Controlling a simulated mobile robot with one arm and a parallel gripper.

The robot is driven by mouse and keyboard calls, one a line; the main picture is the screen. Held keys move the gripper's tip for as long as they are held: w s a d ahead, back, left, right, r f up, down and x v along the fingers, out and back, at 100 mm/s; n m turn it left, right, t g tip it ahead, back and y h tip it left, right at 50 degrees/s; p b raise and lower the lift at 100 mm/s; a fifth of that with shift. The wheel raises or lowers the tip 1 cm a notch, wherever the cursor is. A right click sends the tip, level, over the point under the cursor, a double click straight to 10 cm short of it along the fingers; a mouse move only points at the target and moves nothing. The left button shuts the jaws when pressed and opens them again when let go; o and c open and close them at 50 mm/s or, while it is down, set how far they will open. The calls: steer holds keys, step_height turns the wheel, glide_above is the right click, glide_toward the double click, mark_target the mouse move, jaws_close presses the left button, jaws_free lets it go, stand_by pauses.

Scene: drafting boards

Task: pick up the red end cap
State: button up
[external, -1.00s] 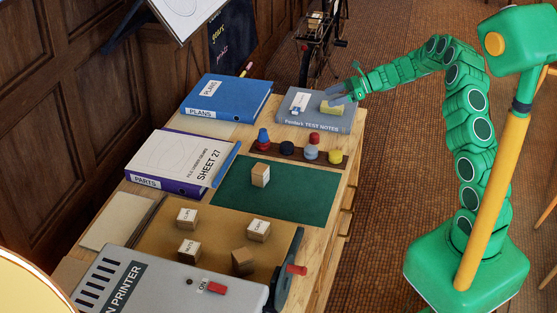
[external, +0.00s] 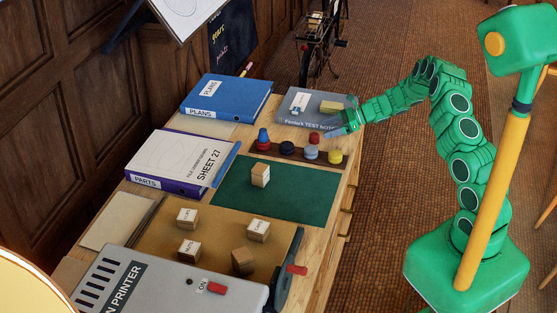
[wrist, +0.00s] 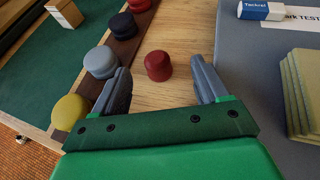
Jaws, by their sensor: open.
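The red end cap (wrist: 158,66) stands on bare wood between the rack and the grey book. In the external view this red cap (external: 314,138) shows just behind the pale blue-grey cap. My gripper (external: 335,126) is low beside it, at the book's near right corner. In the wrist view the open jaws of my gripper (wrist: 160,74) have one finger on each side of the cap's line, with nothing held. The cap lies between or just beyond the fingertips; I cannot tell how far below. A second red cap (external: 262,145) sits at the rack's left end, under a blue piece.
The dark rack (wrist: 124,48) holds a navy cap (wrist: 121,25), a pale blue-grey cap (wrist: 101,61) and a yellow cap (wrist: 70,112), close to the left finger.

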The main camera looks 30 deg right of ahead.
mark_target(316, 134)
steer(key=x, duration=0.5)
steer(key=shift+s+a+f, duration=0.2)
steer(key=shift+s+a, duration=0.05)
steer(key=shift+a, duration=0.1)
steer(key=shift+w+a+f, duration=0.25)
steer(key=shift+w+a, duration=0.05)
steer(key=shift+a, duration=0.15)
steer(key=c, duration=1)
